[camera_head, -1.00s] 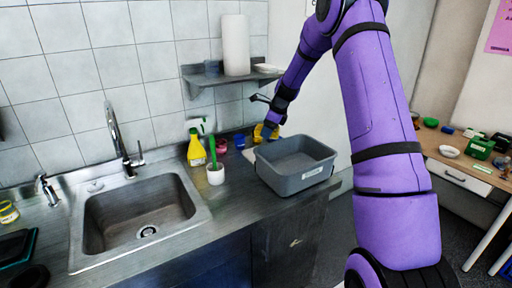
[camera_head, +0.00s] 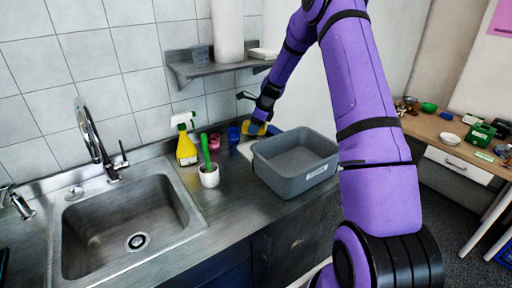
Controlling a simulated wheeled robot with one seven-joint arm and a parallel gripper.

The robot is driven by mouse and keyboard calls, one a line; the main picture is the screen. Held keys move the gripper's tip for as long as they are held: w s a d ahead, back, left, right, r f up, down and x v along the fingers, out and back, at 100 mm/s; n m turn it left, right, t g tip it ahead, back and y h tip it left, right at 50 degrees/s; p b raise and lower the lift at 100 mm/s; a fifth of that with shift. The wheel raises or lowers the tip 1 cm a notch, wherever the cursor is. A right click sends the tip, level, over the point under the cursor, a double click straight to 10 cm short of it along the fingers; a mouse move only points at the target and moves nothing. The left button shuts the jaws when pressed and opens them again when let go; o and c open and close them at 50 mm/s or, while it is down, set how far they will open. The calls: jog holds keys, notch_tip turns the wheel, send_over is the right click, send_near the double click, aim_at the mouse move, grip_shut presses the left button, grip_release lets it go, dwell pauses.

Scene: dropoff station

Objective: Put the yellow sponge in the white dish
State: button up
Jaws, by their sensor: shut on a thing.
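The yellow sponge (camera_head: 254,129) is at the back of the counter, behind the grey bin's left corner. My gripper (camera_head: 261,120) is just above it, small and dark in the view, and is shut on the sponge. The fingertips are too small to see clearly. A shallow white dish (camera_head: 263,54) sits on the right end of the wall shelf, above my gripper. A white round bowl (camera_head: 449,139) stands on the wooden table at the right. I cannot tell which of the two the task means.
The grey bin (camera_head: 291,184) stands close in front of my gripper. Left of it are a blue cup (camera_head: 234,135), a pink item (camera_head: 214,141), a brush in a white pot (camera_head: 209,175) and a yellow spray bottle (camera_head: 187,150). The metal shelf (camera_head: 205,67) overhangs the counter; a sink (camera_head: 130,225) is left.

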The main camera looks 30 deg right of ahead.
notch_tip(320, 180, down, 8)
jog(key=shift+f, duration=0.25)
jog(key=shift+f, duration=0.4)
jog(key=o, duration=0.9)
jog(key=shift+r, duration=0.15)
